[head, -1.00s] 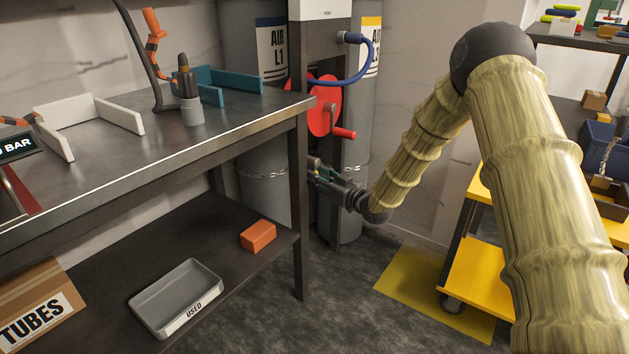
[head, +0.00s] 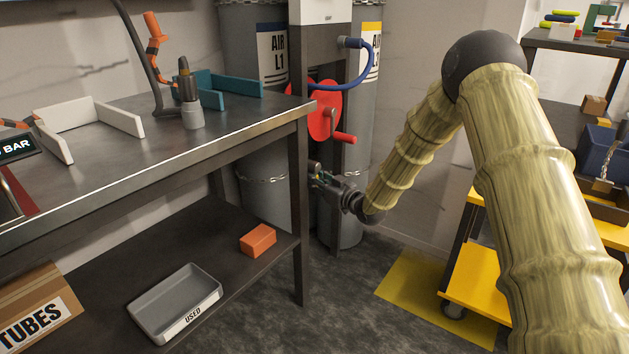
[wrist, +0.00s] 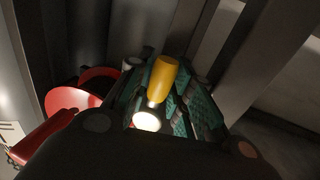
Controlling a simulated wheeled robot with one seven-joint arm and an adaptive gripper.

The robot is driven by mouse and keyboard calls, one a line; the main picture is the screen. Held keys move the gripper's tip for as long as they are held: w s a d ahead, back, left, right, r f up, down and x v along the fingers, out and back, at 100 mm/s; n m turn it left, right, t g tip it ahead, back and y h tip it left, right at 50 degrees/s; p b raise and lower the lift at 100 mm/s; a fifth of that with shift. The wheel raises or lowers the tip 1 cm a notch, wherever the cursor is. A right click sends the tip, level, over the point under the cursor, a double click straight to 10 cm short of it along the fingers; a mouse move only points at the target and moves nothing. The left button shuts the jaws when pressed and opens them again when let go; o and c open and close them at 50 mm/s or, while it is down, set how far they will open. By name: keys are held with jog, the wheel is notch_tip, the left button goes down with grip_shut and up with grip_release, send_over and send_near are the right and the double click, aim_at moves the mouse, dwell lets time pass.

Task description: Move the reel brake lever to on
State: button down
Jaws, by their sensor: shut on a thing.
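In the wrist view, a yellow-tipped lever, which looks like the reel brake lever (wrist: 162,80), stands between the green-padded fingers of my gripper (wrist: 165,95). The gripper is shut on it. In the head view, my gripper (head: 318,180) is low beside the bench's right leg, below the red hose reel (head: 325,112). The lever is too small to make out there. The reel also shows at the left of the wrist view (wrist: 72,103). The lever's base and any on or off marking are hidden.
The steel bench (head: 255,120) and its leg (head: 300,225) stand just left of my gripper. A red crank handle (head: 344,138) sticks out above it. Grey air cylinders (head: 262,170) stand behind. A yellow cart (head: 470,280) is at the right, with open floor between.

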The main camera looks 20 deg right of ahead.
jog(key=d+n+p, duration=0.1)
jog(key=n, duration=0.2)
jog(key=w+r+n+y+p, duration=0.1)
jog(key=n, duration=0.3)
jog(key=w+d+n+t+p, duration=0.1)
jog(key=n, duration=0.2)
jog(key=shift+d+r+y+p, duration=0.2)
jog(key=shift+d+y+p, duration=0.1)
jog(key=shift+d+p, duration=0.1)
jog(key=shift+n, duration=0.4)
jog(key=c, duration=1.5)
grip_release()
jog(key=shift+s+d, duration=0.1)
jog(key=shift+r, duration=0.1)
